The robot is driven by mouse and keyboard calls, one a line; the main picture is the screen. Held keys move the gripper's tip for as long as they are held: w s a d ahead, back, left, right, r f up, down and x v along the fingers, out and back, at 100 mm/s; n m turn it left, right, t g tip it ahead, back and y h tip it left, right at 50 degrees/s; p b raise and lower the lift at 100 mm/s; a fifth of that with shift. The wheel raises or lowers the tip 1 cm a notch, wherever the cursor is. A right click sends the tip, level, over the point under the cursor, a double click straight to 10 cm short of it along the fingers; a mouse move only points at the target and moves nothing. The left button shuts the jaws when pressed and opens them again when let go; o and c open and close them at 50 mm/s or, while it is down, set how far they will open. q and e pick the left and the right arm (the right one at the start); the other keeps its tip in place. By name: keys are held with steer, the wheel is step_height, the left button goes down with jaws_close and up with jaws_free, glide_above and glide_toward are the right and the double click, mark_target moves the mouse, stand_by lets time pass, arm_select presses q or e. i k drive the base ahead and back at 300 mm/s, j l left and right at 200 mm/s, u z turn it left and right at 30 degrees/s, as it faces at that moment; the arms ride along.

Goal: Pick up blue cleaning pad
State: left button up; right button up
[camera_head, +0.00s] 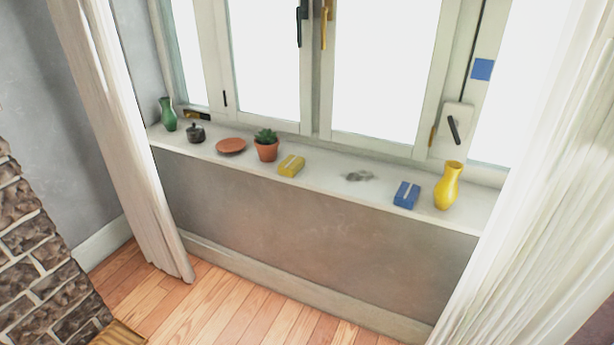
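The blue cleaning pad (407,195) lies on the white windowsill (330,177), near its right part. It is a small blue block with a pale stripe on top. It sits just left of a yellow vase, with a small gap. A similar yellow pad (291,166) lies further left on the sill. Neither of my grippers is in view.
The sill also holds a yellow vase (448,186), a grey smudge (358,176), a potted plant (267,146), a terracotta dish (231,146), a dark pot (196,133) and a green vase (168,114). Curtains hang at left (120,130) and right (545,200). Wooden floor (230,310) below is clear.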

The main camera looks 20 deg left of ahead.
mark_target(408, 193)
steer(key=i+j+z, duration=0.15)
steer(key=j+z, duration=0.15)
steer(key=z, duration=0.2)
steer(key=i+j+z, duration=0.1)
steer(key=j+z, duration=0.2)
steer(key=z, duration=0.2)
steer(key=j+z, duration=0.45)
steer(key=i+l, duration=0.05)
steer(key=l, duration=0.05)
